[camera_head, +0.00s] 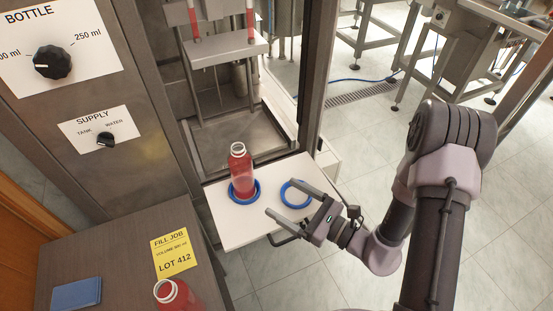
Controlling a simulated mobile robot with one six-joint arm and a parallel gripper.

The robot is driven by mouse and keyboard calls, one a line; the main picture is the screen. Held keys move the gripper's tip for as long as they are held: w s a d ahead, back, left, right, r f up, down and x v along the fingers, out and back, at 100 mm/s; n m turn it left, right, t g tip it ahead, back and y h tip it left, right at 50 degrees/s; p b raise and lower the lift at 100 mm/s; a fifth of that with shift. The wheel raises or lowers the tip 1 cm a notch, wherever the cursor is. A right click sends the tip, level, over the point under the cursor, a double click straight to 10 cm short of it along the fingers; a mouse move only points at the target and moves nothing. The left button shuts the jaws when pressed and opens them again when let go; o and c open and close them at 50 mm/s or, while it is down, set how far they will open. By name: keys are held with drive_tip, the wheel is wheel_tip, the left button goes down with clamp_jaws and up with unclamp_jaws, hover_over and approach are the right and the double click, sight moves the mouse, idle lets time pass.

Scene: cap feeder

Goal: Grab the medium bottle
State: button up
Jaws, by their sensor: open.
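A bottle with red contents and an open clear neck (240,172) stands upright in a blue ring (244,199) on the white shelf (232,236). A second red bottle (178,298) stands on the dark table at the bottom, cut off by the picture's edge. I cannot tell from this view which one is the medium bottle. My gripper (282,201) is open and empty. Its two fingers point left, over the right part of the shelf, beside the standing bottle and apart from it.
An empty blue ring (297,194) lies on the shelf behind my fingers. The machine (228,45) rises behind the shelf, with a panel and knobs (53,61) at left. The table (115,253) holds a yellow note (174,252) and a blue pad (76,294).

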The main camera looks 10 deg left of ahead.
sight(241, 167)
drive_tip(key=shift+m, duration=0.4)
drive_tip(key=p+x, duration=0.1)
drive_tip(key=x, duration=0.4)
drive_tip(key=w+p+x, duration=0.1)
drive_tip(key=x, duration=0.5)
drive_tip(key=f+p+x, duration=0.1)
drive_tip(key=p+x, duration=0.1)
drive_tip(key=x, duration=0.4)
drive_tip(key=shift+w+d, duration=0.25)
drive_tip(key=shift+d, duration=0.1)
clamp_jaws()
